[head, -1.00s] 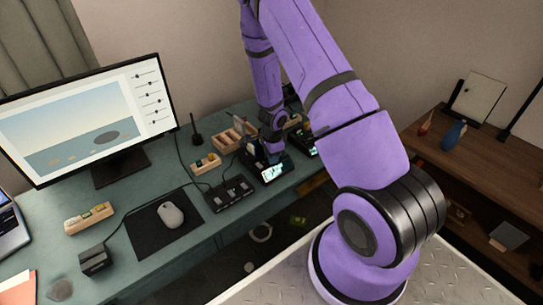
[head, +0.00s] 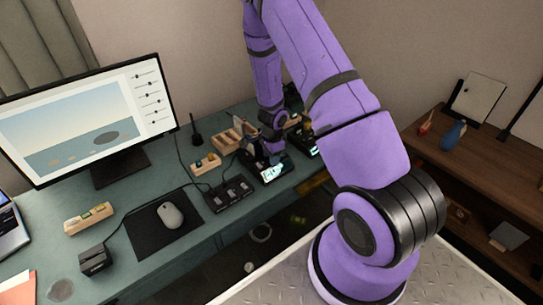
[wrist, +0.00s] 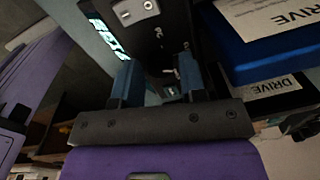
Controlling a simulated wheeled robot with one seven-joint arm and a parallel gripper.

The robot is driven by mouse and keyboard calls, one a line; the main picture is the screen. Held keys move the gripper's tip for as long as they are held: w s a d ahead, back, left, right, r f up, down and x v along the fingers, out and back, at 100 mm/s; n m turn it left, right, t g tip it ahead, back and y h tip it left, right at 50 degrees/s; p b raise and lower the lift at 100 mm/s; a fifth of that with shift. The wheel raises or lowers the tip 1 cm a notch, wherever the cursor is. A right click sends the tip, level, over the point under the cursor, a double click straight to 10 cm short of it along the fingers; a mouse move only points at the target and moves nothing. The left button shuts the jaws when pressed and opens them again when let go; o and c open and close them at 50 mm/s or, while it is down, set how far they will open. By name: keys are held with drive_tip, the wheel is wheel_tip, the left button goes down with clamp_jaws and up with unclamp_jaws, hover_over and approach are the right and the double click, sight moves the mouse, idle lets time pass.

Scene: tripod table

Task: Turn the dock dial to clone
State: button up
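The dock (head: 272,175) is a dark box with a lit display, on the teal desk under my arm. In the wrist view its black panel (wrist: 150,40) fills the upper middle, with the lit display (wrist: 106,36) at its left. My gripper (wrist: 160,72) has two blue fingers standing apart over the panel. A small pale part shows between them, too dark and small to name surely as the dial. I see no clear contact. In the head view my gripper (head: 275,150) is over the dock, mostly hidden by my arm. The dial's setting is not readable.
Blue drives labelled DRIVE (wrist: 262,45) stand close to the right of the fingers. A black switch box (head: 230,193), wooden holders (head: 228,138) and a mouse (head: 170,214) lie left of the dock. A monitor (head: 85,120) stands further left.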

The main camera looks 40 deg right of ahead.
wheel_tip(320, 180, up, 11)
drive_tip(key=shift+s, duration=0.25)
drive_tip(key=shift+f, duration=0.15)
drive_tip(key=shift+o, duration=1.4)
drive_tip(key=f+n, duration=0.3)
drive_tip(key=n, duration=0.3)
drive_tip(key=f+n, duration=0.4)
drive_tip(key=n, duration=0.2)
drive_tip(key=f+n, duration=0.3)
drive_tip(key=n, duration=0.3)
drive_tip(key=shift+w+f+y, duration=0.3)
drive_tip(key=shift+f, duration=0.1)
drive_tip(key=shift+c, duration=0.2)
drive_tip(key=shift+g, duration=0.3)
drive_tip(key=c, duration=0.9)
